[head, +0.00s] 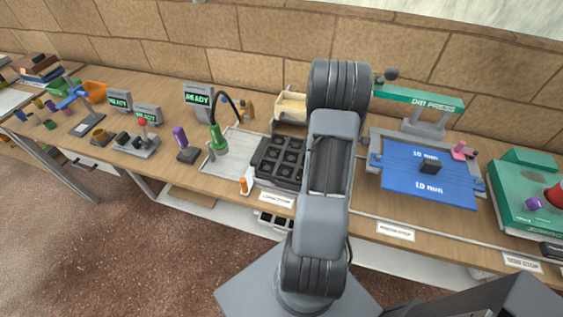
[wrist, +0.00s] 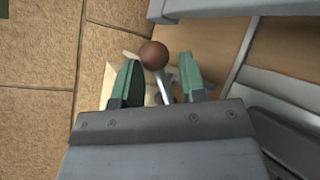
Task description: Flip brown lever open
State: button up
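The brown lever shows in the wrist view as a round brown knob (wrist: 154,54) on a thin grey metal stem (wrist: 163,90). My gripper (wrist: 160,66) is open, with its two green fingers on either side of the lever. The knob appears at the level of the fingertips, nearer the left finger, with a clear gap to the right one. Whether the left finger touches it I cannot tell.
A brick wall (head: 240,40) runs behind the bench.

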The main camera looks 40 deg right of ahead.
jog(key=a+r+m+y, duration=0.2)
jog(key=a+y, duration=0.1)
jog(key=a, duration=0.7)
jog(key=s+a+r+m+y+b, duration=0.1)
jog(key=a+r+m+y, duration=0.1)
jog(key=a, duration=0.8)
jog(key=a+r+m+y+b, duration=0.1)
jog(key=a+r+m+y, duration=0.1)
jog(key=a, duration=0.8)
jog(key=shift+s+a+r+m+y, duration=0.2)
jog(key=shift+s+r+m+y, duration=0.1)
jog(key=shift+m+y, duration=0.4)
